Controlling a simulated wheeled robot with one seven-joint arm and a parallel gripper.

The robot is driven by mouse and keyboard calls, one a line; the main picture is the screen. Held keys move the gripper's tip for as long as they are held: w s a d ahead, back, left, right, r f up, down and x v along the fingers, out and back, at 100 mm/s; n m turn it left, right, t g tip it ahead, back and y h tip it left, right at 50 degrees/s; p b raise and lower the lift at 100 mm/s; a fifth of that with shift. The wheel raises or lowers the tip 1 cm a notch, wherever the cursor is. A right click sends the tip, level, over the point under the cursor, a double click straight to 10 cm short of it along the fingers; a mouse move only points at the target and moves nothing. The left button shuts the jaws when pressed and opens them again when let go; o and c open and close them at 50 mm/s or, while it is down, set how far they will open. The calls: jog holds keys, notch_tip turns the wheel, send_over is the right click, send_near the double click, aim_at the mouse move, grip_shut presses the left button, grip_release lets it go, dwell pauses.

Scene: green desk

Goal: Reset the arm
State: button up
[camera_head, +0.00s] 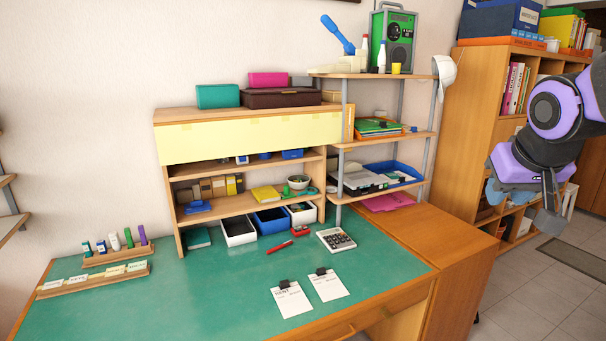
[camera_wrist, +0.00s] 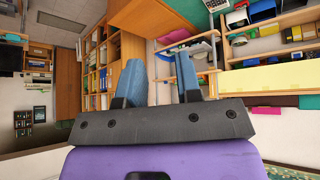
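My gripper (camera_head: 522,196) hangs at the right side of the head view, in front of the wooden bookcase and clear of the desk. Its purple body and the arm link above it show there, and the fingers are partly hidden. In the wrist view, my gripper (camera_wrist: 158,80) has its two blue fingers well apart with nothing between them. No other object is named by the task.
The green desk (camera_head: 210,290) holds a calculator (camera_head: 336,239), a red pen (camera_head: 279,247) and two clipped papers. A shelf unit (camera_head: 240,206) stands at its back. A wooden bookcase (camera_head: 478,90) stands behind my arm. Tiled floor (camera_head: 560,290) is open at lower right.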

jog(key=s+a+n+g+y, duration=0.1)
jog(key=s+a, duration=0.1)
jog(key=s, duration=1.3)
jog(key=shift+a+y, duration=0.3)
jog(key=shift+a, duration=0.1)
